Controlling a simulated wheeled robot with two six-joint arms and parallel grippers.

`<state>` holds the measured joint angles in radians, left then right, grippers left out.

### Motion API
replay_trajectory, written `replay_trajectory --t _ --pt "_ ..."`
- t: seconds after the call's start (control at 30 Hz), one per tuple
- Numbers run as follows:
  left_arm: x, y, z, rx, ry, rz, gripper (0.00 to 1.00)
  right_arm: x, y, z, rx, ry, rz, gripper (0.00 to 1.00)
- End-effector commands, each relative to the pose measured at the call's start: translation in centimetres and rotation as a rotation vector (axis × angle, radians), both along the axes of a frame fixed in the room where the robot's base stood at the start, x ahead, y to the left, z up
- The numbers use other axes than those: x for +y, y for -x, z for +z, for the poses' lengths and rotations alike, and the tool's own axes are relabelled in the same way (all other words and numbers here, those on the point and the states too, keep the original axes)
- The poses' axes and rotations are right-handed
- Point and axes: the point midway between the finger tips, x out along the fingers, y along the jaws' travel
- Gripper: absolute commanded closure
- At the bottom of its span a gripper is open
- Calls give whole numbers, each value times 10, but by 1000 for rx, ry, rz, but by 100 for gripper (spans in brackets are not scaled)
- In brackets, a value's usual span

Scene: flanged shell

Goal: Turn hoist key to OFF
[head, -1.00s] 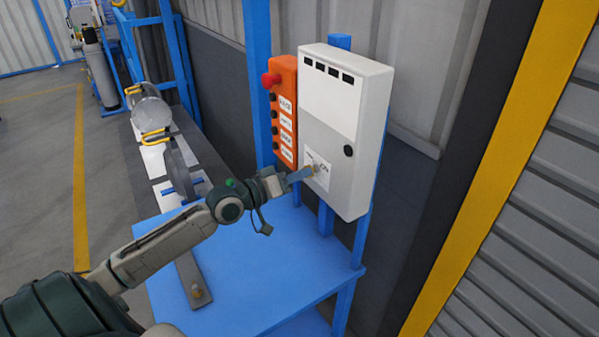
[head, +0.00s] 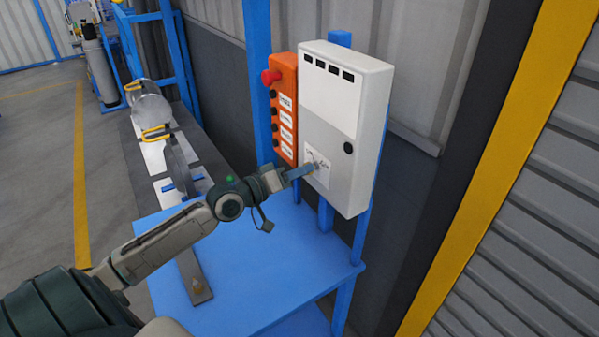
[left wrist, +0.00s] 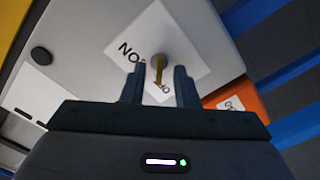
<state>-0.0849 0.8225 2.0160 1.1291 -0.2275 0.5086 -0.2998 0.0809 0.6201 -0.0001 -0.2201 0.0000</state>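The white control box (head: 335,190) has a white label plate (head: 322,180) low on its front. My left gripper (head: 302,172) reaches the plate from the left. In the left wrist view its two fingers (left wrist: 161,82) stand apart, one on each side of the key, with visible gaps. The right gripper is not in view.
A blue table (head: 270,275) below carries a flat grey bar (head: 195,275). A blue post (head: 258,80) stands behind. A yellow-edged shutter is at right.

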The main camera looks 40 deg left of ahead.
Motion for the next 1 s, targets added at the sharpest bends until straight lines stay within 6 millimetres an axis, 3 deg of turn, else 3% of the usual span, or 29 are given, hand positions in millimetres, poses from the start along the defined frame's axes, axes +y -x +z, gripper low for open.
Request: replay_trajectory --t 0.37,1.0 --pt "4 9 1 2 -5 2 73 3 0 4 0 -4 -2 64" --pt "33 81 2 5 -2 -2 73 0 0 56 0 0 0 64"
